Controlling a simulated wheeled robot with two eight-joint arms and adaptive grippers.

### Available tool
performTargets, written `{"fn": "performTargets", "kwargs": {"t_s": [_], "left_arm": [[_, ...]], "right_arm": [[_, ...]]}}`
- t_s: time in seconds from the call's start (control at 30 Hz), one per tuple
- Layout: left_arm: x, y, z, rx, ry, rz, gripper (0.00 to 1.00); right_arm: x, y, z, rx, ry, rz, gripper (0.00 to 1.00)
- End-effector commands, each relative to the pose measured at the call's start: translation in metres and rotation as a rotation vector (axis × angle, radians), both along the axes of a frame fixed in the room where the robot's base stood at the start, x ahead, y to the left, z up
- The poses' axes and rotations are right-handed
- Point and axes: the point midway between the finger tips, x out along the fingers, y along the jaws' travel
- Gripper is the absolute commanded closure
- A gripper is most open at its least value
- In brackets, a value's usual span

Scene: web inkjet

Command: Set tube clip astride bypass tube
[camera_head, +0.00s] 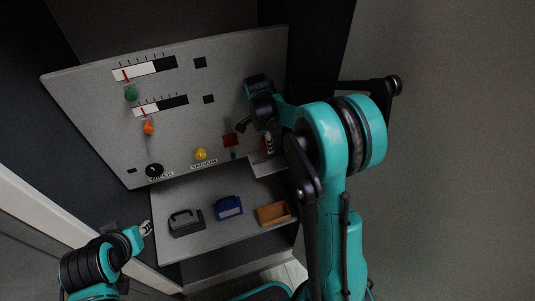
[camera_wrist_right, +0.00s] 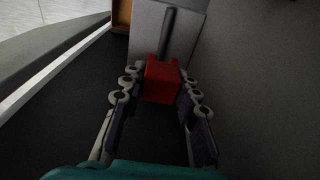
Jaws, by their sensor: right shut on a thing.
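A red block (camera_wrist_right: 162,82), which looks like the tube clip, sits between the fingertips of my right gripper in the right wrist view. The fingers press on it from both sides. A dark grey rod or tube (camera_wrist_right: 167,32) runs away beyond the block; I cannot tell whether the block is astride it or only in line with it. In the head view my right gripper (camera_head: 268,143) is low at the right side of the panel, partly hidden by my arm. My left gripper (camera_head: 146,228) is at the lower left, beside the shelf, too small to read.
The grey panel (camera_head: 100,110) carries gauges, a green knob (camera_head: 131,93), an orange knob (camera_head: 149,128), a yellow knob (camera_head: 200,154) and a red square (camera_head: 230,140). On the shelf below stand a dark box (camera_head: 185,223), a blue box (camera_head: 229,207) and a tan tray (camera_head: 273,214).

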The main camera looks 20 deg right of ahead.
Motion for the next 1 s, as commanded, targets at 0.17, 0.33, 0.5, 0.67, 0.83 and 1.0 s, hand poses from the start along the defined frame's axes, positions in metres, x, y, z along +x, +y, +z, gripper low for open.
{"fn": "performTargets", "kwargs": {"t_s": [0.17, 0.33, 0.5, 0.67, 0.83, 1.0], "left_arm": [[0.0, 0.0, -0.005, 0.0, 0.0, 0.0, 0.68], [0.0, 0.0, -0.007, 0.0, 0.0, 0.0, 0.68], [0.0, 0.0, -0.011, 0.0, 0.0, 0.0, 0.68], [0.0, 0.0, -0.011, 0.0, 0.0, 0.0, 0.68], [0.0, 0.0, -0.012, 0.0, 0.0, 0.0, 0.68], [0.0, 0.0, -0.015, 0.0, 0.0, 0.0, 0.68]], "right_arm": [[-0.002, 0.002, -0.024, 0.001, 0.001, 0.002, 0.89], [-0.002, 0.003, -0.036, 0.001, 0.001, 0.002, 0.89], [-0.002, 0.003, -0.062, 0.001, 0.001, 0.002, 0.89], [0.001, 0.0, -0.066, 0.001, 0.001, 0.002, 0.89], [0.0, 0.0, -0.067, 0.001, 0.001, 0.002, 0.89], [0.0, 0.0, -0.07, 0.001, 0.001, 0.002, 0.54]]}}
